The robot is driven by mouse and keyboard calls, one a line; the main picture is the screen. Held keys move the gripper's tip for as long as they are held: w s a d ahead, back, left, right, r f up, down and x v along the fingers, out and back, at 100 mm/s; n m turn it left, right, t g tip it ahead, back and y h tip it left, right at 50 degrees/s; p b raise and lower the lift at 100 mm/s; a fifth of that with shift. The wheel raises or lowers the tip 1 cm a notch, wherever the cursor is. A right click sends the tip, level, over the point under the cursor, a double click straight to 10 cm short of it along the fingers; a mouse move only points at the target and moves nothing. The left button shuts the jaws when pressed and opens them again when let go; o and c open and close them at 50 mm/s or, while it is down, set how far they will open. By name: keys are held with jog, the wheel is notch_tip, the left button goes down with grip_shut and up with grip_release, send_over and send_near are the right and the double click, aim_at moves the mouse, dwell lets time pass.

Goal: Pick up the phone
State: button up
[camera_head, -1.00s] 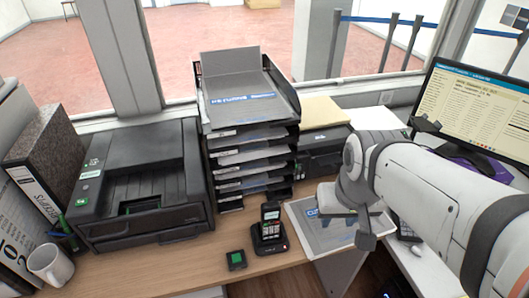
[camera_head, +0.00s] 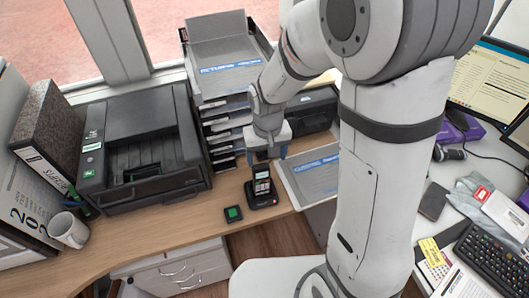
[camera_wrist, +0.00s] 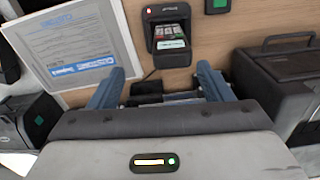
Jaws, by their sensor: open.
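The phone (camera_head: 262,184) is a dark cordless handset with a lit screen and keys. It stands in a black cradle (camera_head: 262,201) on the wooden counter, in front of the tray stack. In the wrist view the phone (camera_wrist: 169,36) shows at the top middle, in its cradle. My gripper (camera_head: 268,148) hangs above and just behind the phone in the head view. In the wrist view its two blue fingers (camera_wrist: 160,78) are spread apart with nothing held between them, and the phone lies beyond the fingertips.
A small black box with a green top (camera_head: 233,213) sits left of the cradle. The tray stack (camera_head: 222,75) and a black printer (camera_head: 142,150) stand behind. A tray with a printed sheet (camera_head: 312,175) lies right. A dark smartphone (camera_head: 433,203) lies on the white counter.

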aim_at(261, 172)
jog(key=shift+w+a+f, duration=0.15)
jog(key=shift+a+f, duration=0.3)
jog(key=shift+f, duration=0.1)
jog(key=shift+a+f+p, duration=0.2)
jog(key=shift+f+p, duration=0.25)
jog(key=shift+f, duration=1.5)
jog(key=shift+a+f+p, duration=0.15)
jog(key=shift+f+p, duration=0.25)
jog(key=shift+f, duration=1.55)
jog(key=shift+c, duration=0.4)
jog(key=c, duration=1.2)
jog(key=shift+o, duration=0.2)
jog(key=shift+r, duration=0.1)
